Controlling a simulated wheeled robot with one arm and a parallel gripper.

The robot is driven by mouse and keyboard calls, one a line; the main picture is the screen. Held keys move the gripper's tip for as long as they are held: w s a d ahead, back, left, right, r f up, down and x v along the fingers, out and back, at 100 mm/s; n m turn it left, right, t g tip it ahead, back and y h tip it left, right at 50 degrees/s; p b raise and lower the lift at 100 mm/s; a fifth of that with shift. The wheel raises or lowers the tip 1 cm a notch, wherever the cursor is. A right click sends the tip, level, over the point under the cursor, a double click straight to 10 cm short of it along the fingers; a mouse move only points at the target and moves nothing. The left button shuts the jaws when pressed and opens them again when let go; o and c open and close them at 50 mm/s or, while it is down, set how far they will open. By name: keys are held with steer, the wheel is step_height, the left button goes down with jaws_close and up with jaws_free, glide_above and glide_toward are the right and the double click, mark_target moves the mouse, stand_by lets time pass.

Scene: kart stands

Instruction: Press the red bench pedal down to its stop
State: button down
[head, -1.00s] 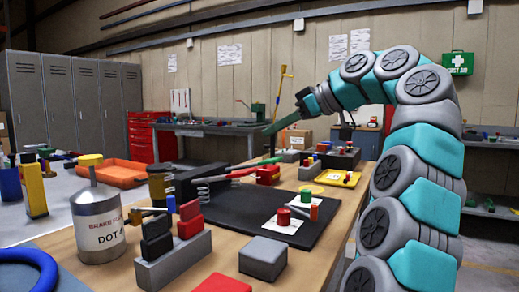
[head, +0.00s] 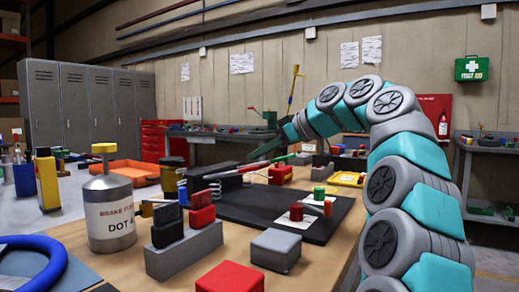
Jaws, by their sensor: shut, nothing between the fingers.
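The red pedal (head: 252,169) appears as a red-tipped lever with a coil spring, reaching right from a black block (head: 212,177) on the dark mat. A green-tipped lever (head: 280,159) lies beside it. My gripper (head: 250,157) is shut and empty, pointing down and left from the far right side. Its tip appears just above or behind the levers. I cannot tell whether it touches the red one. The red lever looks raised above the mat, though its far end overlaps a red block (head: 281,175).
A fluid can (head: 108,212), a grey block holder (head: 185,251), a grey box (head: 275,249) and a red box (head: 230,277) stand nearer.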

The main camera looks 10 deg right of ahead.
steer(key=shift+d+f, duration=0.1)
steer(key=shift+f, duration=0.35)
steer(key=shift+s, duration=0.1)
